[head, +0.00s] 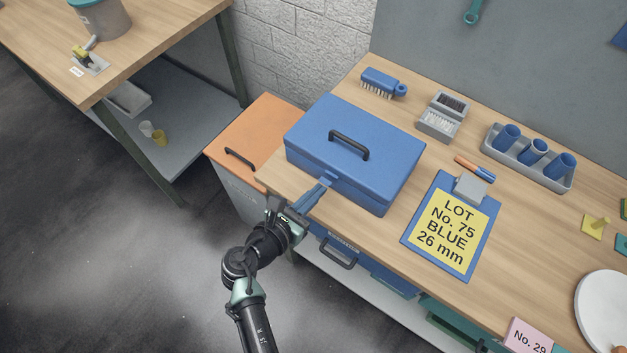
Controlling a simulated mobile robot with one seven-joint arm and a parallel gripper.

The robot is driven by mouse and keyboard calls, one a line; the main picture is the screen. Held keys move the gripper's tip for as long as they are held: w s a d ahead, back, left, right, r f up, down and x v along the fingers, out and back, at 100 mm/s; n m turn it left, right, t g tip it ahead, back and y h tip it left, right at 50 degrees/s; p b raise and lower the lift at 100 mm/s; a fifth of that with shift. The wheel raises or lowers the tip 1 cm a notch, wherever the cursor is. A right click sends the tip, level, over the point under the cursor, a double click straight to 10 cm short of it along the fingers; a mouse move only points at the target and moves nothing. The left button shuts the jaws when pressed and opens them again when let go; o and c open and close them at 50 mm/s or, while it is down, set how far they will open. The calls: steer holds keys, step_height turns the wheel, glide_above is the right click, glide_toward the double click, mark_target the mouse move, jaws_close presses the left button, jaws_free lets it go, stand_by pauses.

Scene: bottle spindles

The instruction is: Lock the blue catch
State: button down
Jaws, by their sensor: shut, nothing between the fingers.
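A blue box (350,170) with a black handle on its lid stands at the left end of the workbench, lid down. A blue catch (311,196) is at its front side, a flat strip reaching from the box toward the bench's front edge. My gripper (293,211) is at the near end of the catch, shut and empty. Whether it touches the catch I cannot tell. My gripper and wrist partly hide the catch's near end and the bench edge there.
A clipboard (407,239) reading "LOT No. 75 BLUE 26 mm" lies right of the box. A blue brush (378,82), a grey tray (560,184) with blue cups and pens (474,169) are behind. An orange-topped cabinet (262,128) stands left. Bench space before the clipboard is clear.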

steer(key=r+g+p, duration=0.1)
steer(key=p, duration=0.1)
steer(key=w+r+y+p, duration=0.1)
steer(key=p, duration=0.2)
steer(key=shift+d+g, duration=0.35)
steer(key=shift+g, duration=0.05)
steer(key=shift+s+f+b, duration=0.1)
steer(key=shift+f+b, duration=0.2)
steer(key=shift+f, duration=0.25)
steer(key=shift+r, duration=0.15)
steer(key=shift+r+p, duration=0.7)
steer(key=shift+p, duration=0.25)
